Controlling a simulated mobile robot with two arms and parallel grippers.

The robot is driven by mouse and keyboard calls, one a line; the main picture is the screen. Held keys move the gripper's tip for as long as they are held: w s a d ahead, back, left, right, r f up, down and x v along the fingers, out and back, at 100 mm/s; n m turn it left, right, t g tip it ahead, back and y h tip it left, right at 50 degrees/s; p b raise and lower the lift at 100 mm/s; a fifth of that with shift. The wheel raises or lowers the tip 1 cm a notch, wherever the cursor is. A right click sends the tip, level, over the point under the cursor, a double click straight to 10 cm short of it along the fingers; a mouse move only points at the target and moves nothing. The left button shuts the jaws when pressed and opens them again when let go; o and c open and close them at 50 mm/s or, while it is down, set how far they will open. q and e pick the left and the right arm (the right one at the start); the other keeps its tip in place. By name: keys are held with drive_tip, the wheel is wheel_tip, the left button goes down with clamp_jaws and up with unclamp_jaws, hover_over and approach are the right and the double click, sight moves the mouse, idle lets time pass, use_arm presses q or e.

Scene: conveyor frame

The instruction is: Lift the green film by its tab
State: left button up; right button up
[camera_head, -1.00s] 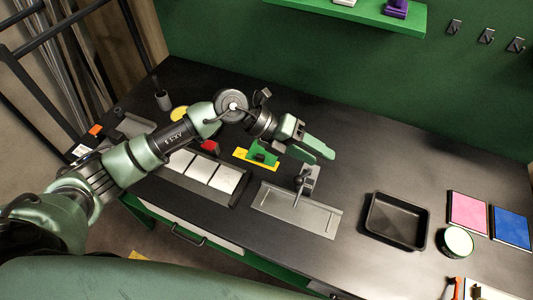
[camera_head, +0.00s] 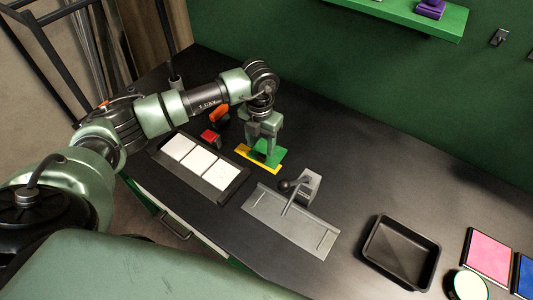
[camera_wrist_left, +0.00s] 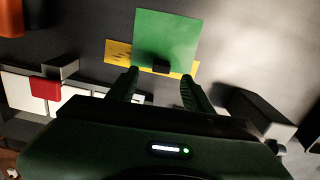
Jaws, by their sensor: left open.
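The green film (camera_head: 270,153) is a flat green square over a yellow strip (camera_head: 242,150) on the dark table. In the left wrist view the green film (camera_wrist_left: 168,32) lies partly on the yellow strip (camera_wrist_left: 118,50). A small dark block, perhaps the tab (camera_wrist_left: 160,66), sits at the film's near edge. My left gripper (camera_head: 262,150) points down at the film. In the left wrist view its open, empty fingers (camera_wrist_left: 160,77) lie either side of the dark block in the picture. I cannot tell the height between them. My right gripper is not in view.
A grey metal plate with a lever (camera_head: 290,220) stands right of the film. A black tray (camera_head: 400,252) and pink pad (camera_head: 488,255) are further right.

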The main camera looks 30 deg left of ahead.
sight(262, 154)
use_arm(q)
wheel_tip(262, 154, down, 3)
drive_tip(key=shift+w+r+p, duration=0.15)
drive_tip(key=shift+r+p, duration=0.05)
drive_tip(key=shift+p, duration=0.35)
drive_tip(key=shift+w+d+f, duration=0.1)
drive_tip(key=shift+d+f, duration=0.05)
drive_tip(key=shift+f, duration=0.85)
drive_tip(key=shift+c, duration=0.3)
clamp_jaws()
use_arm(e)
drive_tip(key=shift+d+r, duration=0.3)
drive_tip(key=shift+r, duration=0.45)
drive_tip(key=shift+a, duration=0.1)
